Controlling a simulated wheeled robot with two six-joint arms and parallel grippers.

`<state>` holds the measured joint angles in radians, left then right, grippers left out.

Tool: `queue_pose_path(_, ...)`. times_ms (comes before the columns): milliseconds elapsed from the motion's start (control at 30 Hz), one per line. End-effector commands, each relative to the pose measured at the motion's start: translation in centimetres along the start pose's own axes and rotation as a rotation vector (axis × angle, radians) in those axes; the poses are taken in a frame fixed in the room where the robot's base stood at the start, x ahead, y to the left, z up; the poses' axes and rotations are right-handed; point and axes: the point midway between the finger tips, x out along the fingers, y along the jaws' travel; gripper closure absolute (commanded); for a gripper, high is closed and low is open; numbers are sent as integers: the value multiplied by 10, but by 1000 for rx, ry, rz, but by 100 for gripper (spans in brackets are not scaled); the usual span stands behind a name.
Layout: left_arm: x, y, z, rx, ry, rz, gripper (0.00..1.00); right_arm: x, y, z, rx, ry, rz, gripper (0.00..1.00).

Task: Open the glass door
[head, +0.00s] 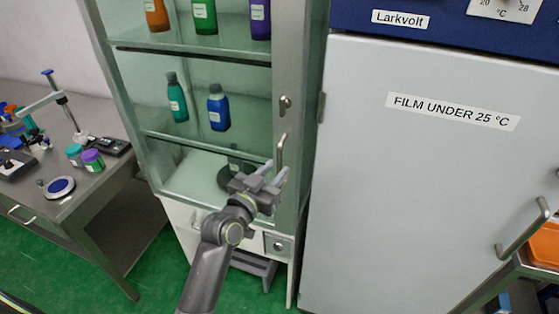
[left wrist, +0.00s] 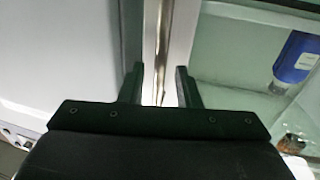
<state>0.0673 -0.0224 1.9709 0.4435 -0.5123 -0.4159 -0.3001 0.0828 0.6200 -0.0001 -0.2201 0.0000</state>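The glass door (head: 237,90) belongs to a tall cabinet and appears closed. Its metal frame (head: 292,60) carries a vertical bar handle (head: 281,147) on the right side, below a small lock (head: 285,103). My left gripper (head: 275,174) is at the lower part of the handle. In the left wrist view the handle (left wrist: 163,45) runs between the two fingers of my left gripper (left wrist: 160,82), with gaps showing beside it. The gripper is open. The lower end of the handle is partly hidden by the fingers. My right gripper is not in view.
Several bottles, including a blue one (head: 218,108), stand behind the glass. A large grey cabinet labelled "FILM UNDER 25 °C" (head: 420,190) stands close on the right. A workbench (head: 90,203) with lab items is on the left. Green floor (head: 150,260) shows between bench and cabinet.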

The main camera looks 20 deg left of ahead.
Motion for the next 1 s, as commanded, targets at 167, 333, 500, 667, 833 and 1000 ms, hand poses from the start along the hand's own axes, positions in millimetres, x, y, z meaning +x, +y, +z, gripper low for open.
queue_pose_path(167, 20, 0, -1, -1, 0, 1, 70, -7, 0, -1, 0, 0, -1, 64)
queue_pose_path(333, 28, 0, 0, -1, 0, 0, 70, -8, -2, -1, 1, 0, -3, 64)
queue_pose_path(500, 30, 0, 0, -1, 0, 0, 70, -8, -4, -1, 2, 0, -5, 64)
queue_pose_path(667, 30, 0, 0, -1, 0, 0, 74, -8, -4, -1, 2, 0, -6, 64)
queue_pose_path(833, 29, 0, 0, -1, 0, 0, 96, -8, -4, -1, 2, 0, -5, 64)
queue_pose_path(1000, 29, 0, 0, -1, 0, 0, 100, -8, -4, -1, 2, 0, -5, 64)
